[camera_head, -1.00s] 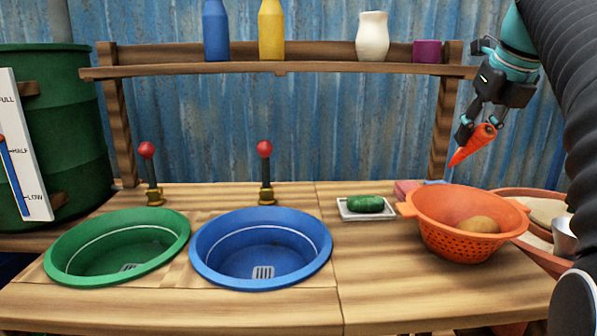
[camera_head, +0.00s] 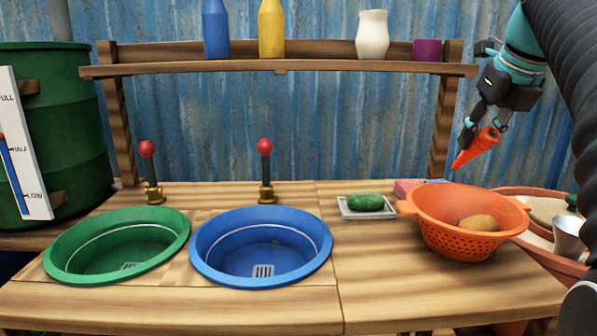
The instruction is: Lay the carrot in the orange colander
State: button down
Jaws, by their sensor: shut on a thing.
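The orange carrot (camera_head: 476,147) is held in my gripper (camera_head: 486,127), tilted with its thin tip down and to the left. My gripper is shut on its thick upper end. The carrot is in the air above the colander's back side, apart from it. The orange colander (camera_head: 455,238) stands on the right part of the wooden counter. A brown potato (camera_head: 479,223) lies inside it. Part of the colander's inner floor is hidden by its near wall.
A white dish (camera_head: 350,212) with a green cucumber (camera_head: 366,202) sits left of the colander. A terracotta basin (camera_head: 551,262) with a metal cup (camera_head: 569,236) is at right. Blue (camera_head: 210,265) and green (camera_head: 62,265) basins are left. A shelf (camera_head: 330,65) with bottles stands behind.

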jog(key=shift+f, duration=0.1)
notch_tip(320, 180, down, 7)
jog(key=b, duration=0.4)
jog(key=shift+b, duration=0.3)
dwell(1.0)
jog(key=shift+f+b, duration=1.5)
jog(key=shift+f, duration=0.85)
dwell(1.9)
jog(key=c, duration=0.8)
grip_release()
jog(key=shift+o, duration=0.2)
